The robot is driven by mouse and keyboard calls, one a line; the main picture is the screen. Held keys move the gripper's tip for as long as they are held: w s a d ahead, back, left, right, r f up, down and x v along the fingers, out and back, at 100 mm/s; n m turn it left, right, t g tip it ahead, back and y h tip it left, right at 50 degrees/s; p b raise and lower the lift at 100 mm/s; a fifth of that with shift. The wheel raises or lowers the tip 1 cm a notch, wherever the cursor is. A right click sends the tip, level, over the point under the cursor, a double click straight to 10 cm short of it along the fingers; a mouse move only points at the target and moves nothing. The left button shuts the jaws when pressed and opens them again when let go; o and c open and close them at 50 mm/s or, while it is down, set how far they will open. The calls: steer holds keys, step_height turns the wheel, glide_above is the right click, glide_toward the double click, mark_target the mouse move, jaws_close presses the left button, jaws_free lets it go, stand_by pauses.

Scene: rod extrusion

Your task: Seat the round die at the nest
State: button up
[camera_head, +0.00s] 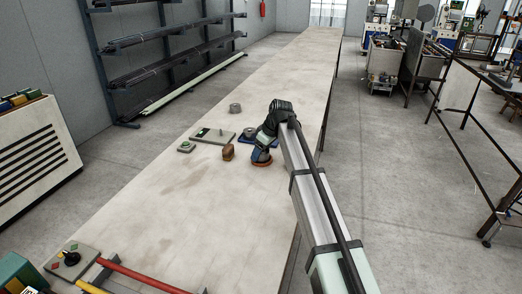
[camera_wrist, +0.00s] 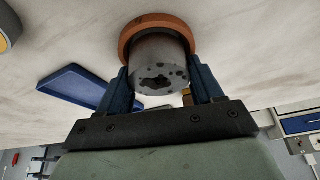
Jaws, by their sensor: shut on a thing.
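My gripper (camera_head: 262,154) is low over the long bench. In the wrist view my gripper (camera_wrist: 162,80) has its two blue fingers on either side of a grey cylinder, which looks like the round die (camera_wrist: 160,68), and it is shut on it. The die's near face has a dark, irregular opening and small holes. An orange ring (camera_wrist: 132,38) surrounds its far end; it also shows as an orange-brown disc (camera_head: 261,163) under my gripper in the head view. I cannot tell whether this ring is the nest or part of the die, nor whether it touches the bench.
A blue tray (camera_wrist: 75,86) lies beside the gripper. A brown block (camera_head: 228,153), a flat plate (camera_head: 212,135), a small green-topped piece (camera_head: 186,146) and a grey round piece (camera_head: 235,108) stand nearby on the bench (camera_head: 150,190). Red and yellow bars (camera_head: 140,274) lie at the near end.

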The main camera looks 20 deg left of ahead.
steer(key=o, duration=1.5)
steer(key=shift+s+f, duration=0.1)
steer(key=v, duration=1.4)
